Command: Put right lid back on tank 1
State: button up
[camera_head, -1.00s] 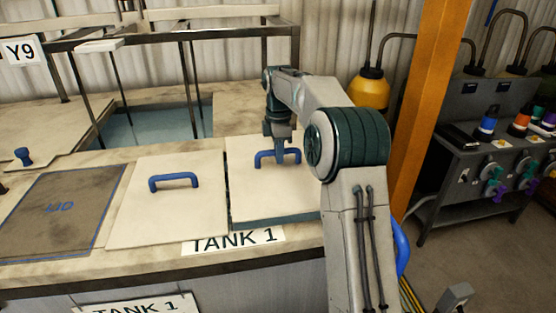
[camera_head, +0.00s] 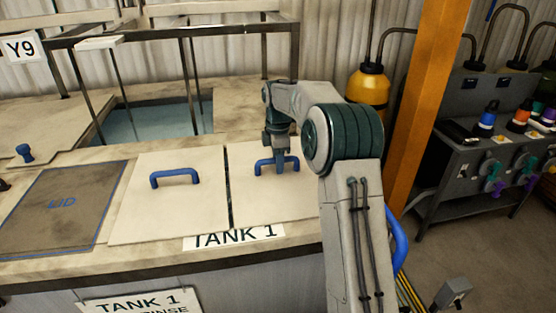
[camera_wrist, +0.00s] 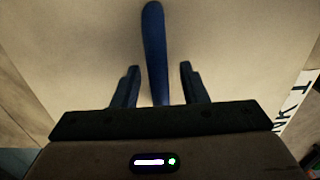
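The right lid (camera_head: 270,200) is a pale square panel with a blue bar handle (camera_head: 264,168). It lies flat over the right part of tank 1, beside the left lid (camera_head: 160,215), with a thin dark seam between them. My gripper (camera_head: 281,165) is at the right lid's handle, pointing down. In the wrist view its two fingers (camera_wrist: 158,72) are open, one on each side of the handle (camera_wrist: 154,45), with a visible gap on both sides. My arm hides the right lid's right edge.
The TANK 1 label (camera_head: 235,237) is on the front rim. A dark mat marked LID (camera_head: 62,205) lies left of the left lid, bare. An open tank with liquid (camera_head: 155,125) is behind, under a metal frame (camera_head: 295,75). An orange post (camera_head: 425,110) stands at right.

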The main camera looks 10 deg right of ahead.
notch_tip(320, 180, up, 12)
jog(key=s+a+r+m+t, duration=0.1)
jog(key=s+r+m, duration=0.35)
jog(key=s, duration=0.45)
jog(key=s+f+m+t, duration=0.1)
jog(key=s+f+m, duration=0.3)
jog(key=s, duration=0.5)
jog(key=s+f+m+t, duration=0.1)
jog(key=s+f+m, duration=0.2)
jog(key=s, duration=0.6)
jog(key=s+d+f+m, duration=0.1)
jog(key=s+f+m, duration=0.3)
jog(key=s, duration=0.6)
jog(key=shift+f+m+t, duration=0.35)
jog(key=shift+m+t, duration=0.05)
jog(key=shift+m, duration=0.85)
